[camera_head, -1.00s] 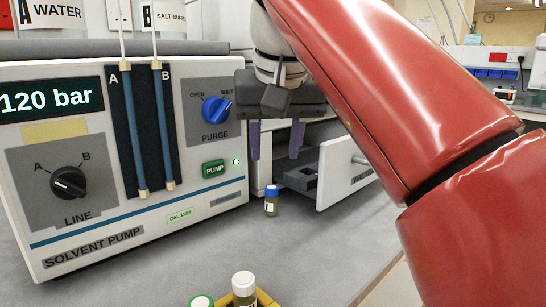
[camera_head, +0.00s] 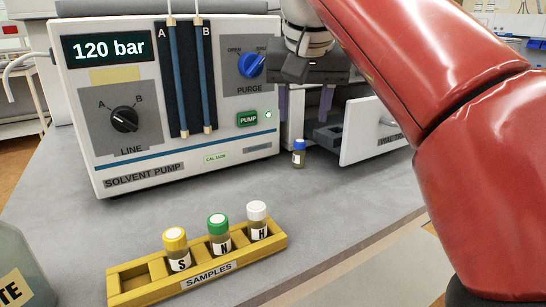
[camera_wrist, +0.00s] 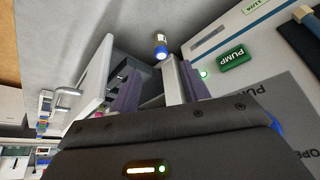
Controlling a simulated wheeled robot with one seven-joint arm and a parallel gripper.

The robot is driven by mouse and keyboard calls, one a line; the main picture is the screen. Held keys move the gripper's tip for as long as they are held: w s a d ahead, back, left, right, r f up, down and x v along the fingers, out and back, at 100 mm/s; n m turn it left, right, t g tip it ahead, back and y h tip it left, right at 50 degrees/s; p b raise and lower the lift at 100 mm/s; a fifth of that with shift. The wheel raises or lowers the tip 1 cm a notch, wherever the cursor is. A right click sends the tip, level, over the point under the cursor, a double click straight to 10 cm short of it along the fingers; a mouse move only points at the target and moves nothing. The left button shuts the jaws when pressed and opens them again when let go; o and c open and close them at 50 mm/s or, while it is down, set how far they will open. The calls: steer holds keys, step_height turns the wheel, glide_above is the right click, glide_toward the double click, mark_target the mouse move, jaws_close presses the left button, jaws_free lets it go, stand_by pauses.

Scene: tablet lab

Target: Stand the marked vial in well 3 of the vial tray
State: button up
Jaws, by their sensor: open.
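A small vial with a blue cap and a pale label (camera_head: 298,154) stands upright on the bench by the pump's right end. It also shows in the wrist view (camera_wrist: 161,48), beyond my fingertips. My gripper (camera_head: 305,112) is open and empty, fingers pointing down, above and apart from this vial. The yellow vial tray (camera_head: 215,281), labelled SAMPLES, lies at the front of the bench. It holds a yellow-capped vial marked S (camera_head: 176,250), a green-capped vial marked N (camera_head: 219,236) and a white-capped vial marked H (camera_head: 258,221). The tray's left end has empty room. No well numbers are readable.
The solvent pump (camera_head: 100,100) stands behind the tray. An open drawer (camera_head: 372,130) juts out right of the blue-capped vial, close to my gripper. A translucent container (camera_head: 15,262) stands at the front left. The bench between pump and tray is clear.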

mark_target(300, 142)
steer(key=b+x, duration=0.2)
steer(key=x, duration=0.6)
steer(key=shift+s, duration=0.1)
jaws_close()
